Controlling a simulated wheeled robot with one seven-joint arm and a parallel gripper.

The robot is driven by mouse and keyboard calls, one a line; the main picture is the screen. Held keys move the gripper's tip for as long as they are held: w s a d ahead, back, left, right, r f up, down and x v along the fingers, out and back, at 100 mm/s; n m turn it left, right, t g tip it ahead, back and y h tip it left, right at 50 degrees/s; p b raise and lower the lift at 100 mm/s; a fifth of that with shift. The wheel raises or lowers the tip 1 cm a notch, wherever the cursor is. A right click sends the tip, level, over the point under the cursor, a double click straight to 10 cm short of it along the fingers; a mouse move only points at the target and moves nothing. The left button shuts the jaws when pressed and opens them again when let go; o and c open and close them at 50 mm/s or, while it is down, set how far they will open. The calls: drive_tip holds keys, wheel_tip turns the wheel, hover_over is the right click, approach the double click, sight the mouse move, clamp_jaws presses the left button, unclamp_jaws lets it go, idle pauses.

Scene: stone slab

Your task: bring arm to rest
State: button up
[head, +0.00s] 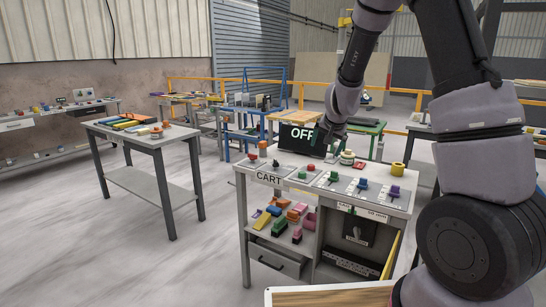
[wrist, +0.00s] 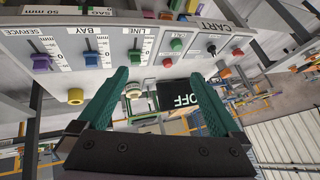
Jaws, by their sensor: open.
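My gripper (head: 322,138) is over the back of the grey cart-like control bench (head: 262,168), just in front of the black OFF sign (head: 297,139). In the wrist view its two green fingers (wrist: 158,80) are spread apart with nothing held between them. My arm reaches down from the top right of the head view. The wrist view is upside down and shows the bench panel with a CART label and sliders marked SERVICE, BAY and LINE. Whether the fingers touch anything on the bench top cannot be told.
The bench top holds a red button (head: 311,168), green, blue and purple slider knobs, and a yellow knob (head: 398,169). Coloured blocks lie on its shelf. A grey table (head: 150,140) with coloured items stands left. Open floor (head: 120,255) lies between.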

drive_tip(key=s+r+n+y, duration=0.1)
drive_tip(key=s+r+y, duration=0.2)
drive_tip(key=s+r, duration=1.3)
drive_tip(key=s+d+r, duration=0.1)
drive_tip(key=s+r, duration=0.1)
drive_tip(key=s, duration=0.6)
drive_tip(key=s+d+r+h, duration=0.1)
drive_tip(key=s+r, duration=0.2)
drive_tip(key=s, duration=0.6)
drive_tip(key=shift+s+d+r+n, duration=0.2)
drive_tip(key=shift+d+n, duration=0.1)
drive_tip(key=shift+d, duration=0.1)
